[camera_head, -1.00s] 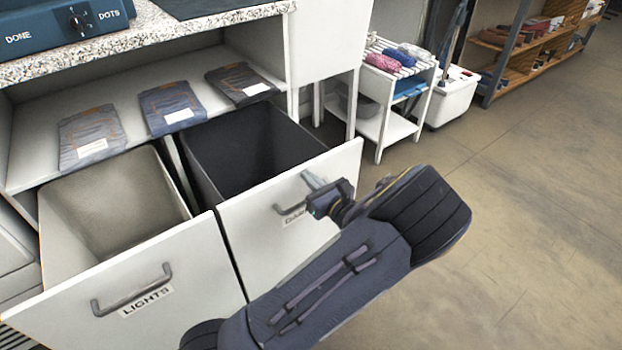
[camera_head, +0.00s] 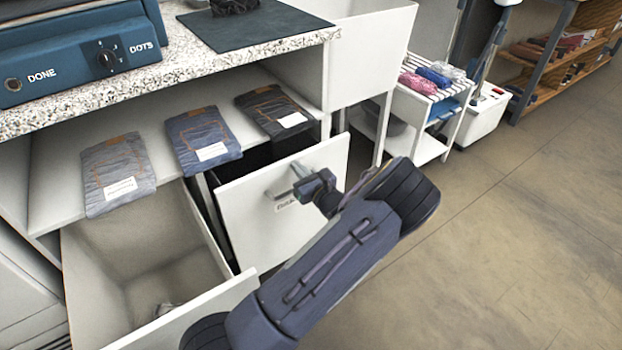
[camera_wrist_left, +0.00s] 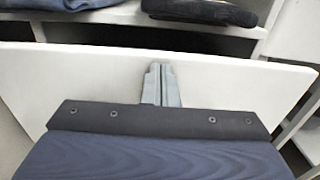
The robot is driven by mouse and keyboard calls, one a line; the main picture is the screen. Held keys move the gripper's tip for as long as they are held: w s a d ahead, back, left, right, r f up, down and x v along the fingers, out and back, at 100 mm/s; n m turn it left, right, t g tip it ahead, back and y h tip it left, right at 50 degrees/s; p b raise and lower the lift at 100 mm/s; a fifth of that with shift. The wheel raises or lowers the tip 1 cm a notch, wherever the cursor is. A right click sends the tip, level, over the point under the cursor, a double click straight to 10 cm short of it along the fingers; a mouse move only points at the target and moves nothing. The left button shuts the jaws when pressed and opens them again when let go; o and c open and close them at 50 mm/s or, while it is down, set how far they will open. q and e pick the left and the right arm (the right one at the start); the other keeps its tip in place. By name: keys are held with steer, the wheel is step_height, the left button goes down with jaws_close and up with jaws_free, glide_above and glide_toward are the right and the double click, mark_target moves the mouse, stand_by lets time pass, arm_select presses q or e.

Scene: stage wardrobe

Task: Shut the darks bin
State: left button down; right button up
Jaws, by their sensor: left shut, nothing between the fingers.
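The darks bin's white front panel (camera_head: 318,210) stands out a little from the cabinet, with a strip of its dark inside (camera_head: 262,157) showing behind the top edge. Its handle (camera_head: 283,188) and label are mostly hidden behind my left gripper (camera_head: 302,170). The gripper is shut and empty, its tips at the upper part of the panel beside the handle. In the left wrist view the shut fingers (camera_wrist_left: 160,84) point at the white panel (camera_wrist_left: 85,80); whether they touch it I cannot tell.
The lights bin (camera_head: 150,255) stands open on the left. Folded jeans (camera_head: 118,172) lie on the shelf above the bins. A slatted stand (camera_head: 425,110) and a white bucket (camera_head: 482,118) stand behind on the right. The floor (camera_head: 510,240) on the right is clear.

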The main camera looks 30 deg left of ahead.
arm_select(q)
steer(key=x, duration=1.1)
steer(key=shift+a+r, duration=0.15)
steer(key=shift+r, duration=0.1)
arm_select(e)
steer(key=shift+s+d, duration=0.1)
arm_select(q)
steer(key=shift+w+r, duration=0.1)
